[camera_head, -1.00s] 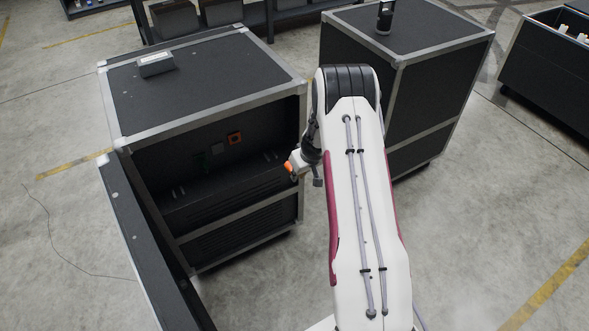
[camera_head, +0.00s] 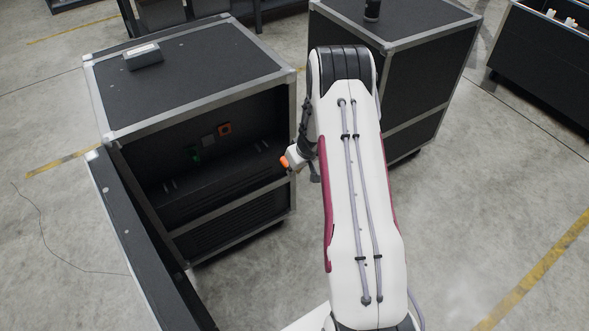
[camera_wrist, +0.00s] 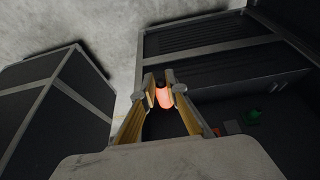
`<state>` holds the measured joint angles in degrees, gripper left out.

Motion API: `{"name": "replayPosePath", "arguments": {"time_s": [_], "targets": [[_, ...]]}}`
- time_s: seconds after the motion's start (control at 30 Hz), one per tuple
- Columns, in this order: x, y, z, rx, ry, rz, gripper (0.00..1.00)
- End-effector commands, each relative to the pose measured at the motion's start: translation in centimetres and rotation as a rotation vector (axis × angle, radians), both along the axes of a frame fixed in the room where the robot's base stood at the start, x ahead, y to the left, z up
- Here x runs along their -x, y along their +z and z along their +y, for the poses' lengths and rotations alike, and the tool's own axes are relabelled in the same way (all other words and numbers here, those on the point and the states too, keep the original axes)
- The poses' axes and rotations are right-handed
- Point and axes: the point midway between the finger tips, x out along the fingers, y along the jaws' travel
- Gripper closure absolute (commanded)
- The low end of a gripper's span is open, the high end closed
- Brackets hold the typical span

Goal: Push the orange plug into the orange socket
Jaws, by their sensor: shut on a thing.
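The orange plug (camera_head: 284,162) is in my gripper (camera_head: 291,160), in front of the open case's right edge in the head view. In the wrist view my gripper (camera_wrist: 163,90) is shut on the plug (camera_wrist: 165,98), which sits between the two fingertips. The orange socket (camera_head: 224,129) is a square on the dark back panel inside the open case. The plug is apart from the socket, to its right and lower in the head view. In the wrist view an orange-red patch (camera_wrist: 217,132), probably this socket, shows beside the right finger.
A grey socket (camera_head: 208,141) and a green one (camera_head: 193,152) sit left of the orange socket. The open case (camera_head: 240,97) has a metal-edged frame, with an open door (camera_head: 130,225) at its left. A second closed case (camera_head: 425,95) stands right of my arm.

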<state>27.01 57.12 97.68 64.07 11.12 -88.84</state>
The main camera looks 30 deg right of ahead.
Motion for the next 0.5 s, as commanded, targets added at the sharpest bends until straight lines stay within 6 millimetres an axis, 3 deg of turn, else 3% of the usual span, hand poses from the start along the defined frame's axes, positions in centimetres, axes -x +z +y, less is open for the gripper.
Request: {"name": "replayPosePath", "arguments": {"time_s": [0.5], "targets": [[-0.26,-0.09,0.73,0.000,0.012,0.000,1.00]]}}
